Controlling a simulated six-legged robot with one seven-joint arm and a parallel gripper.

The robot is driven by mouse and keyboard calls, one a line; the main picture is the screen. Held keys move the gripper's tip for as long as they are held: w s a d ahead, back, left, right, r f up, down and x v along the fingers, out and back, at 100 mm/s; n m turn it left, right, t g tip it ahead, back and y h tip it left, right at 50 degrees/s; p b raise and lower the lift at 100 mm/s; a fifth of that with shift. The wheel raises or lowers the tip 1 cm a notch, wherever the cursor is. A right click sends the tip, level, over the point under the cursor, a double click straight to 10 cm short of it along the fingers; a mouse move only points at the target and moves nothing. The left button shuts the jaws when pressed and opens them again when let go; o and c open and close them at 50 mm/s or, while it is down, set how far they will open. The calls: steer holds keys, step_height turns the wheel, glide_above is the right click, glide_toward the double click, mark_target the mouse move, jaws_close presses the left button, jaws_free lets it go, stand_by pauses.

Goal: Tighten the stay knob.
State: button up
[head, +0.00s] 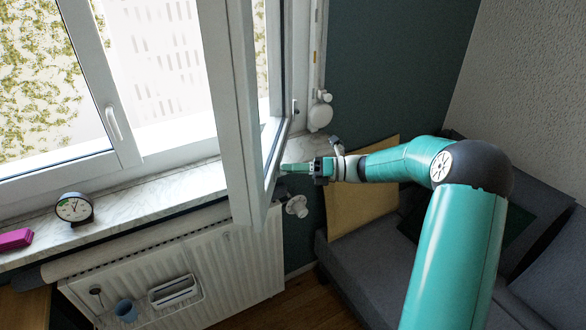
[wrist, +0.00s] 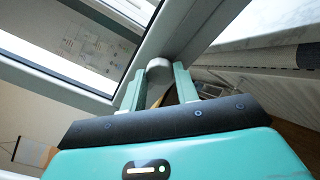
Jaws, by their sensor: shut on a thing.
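My gripper (head: 290,167) reaches in from the right to the lower part of the open window sash (head: 238,110). In the wrist view its two teal fingers (wrist: 158,84) stand on either side of a rounded pale grey knob (wrist: 158,68), the stay knob. The fingers are shut on it. The knob sits against the white sash frame. In the head view the knob is hidden behind the sash and fingers, so its turn cannot be told.
The marble sill (head: 150,202) bears a small round clock (head: 73,209) and a pink object (head: 15,239). Below are the white radiator (head: 240,260) and its valve (head: 296,206). A tan board (head: 350,207) and a grey sofa (head: 350,255) stand to the right.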

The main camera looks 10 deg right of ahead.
stand_by(0.4)
steer(key=o, duration=1)
steer(key=v, duration=1.3)
steer(key=shift+s+d, duration=0.15)
steer(key=shift+d, duration=0.2)
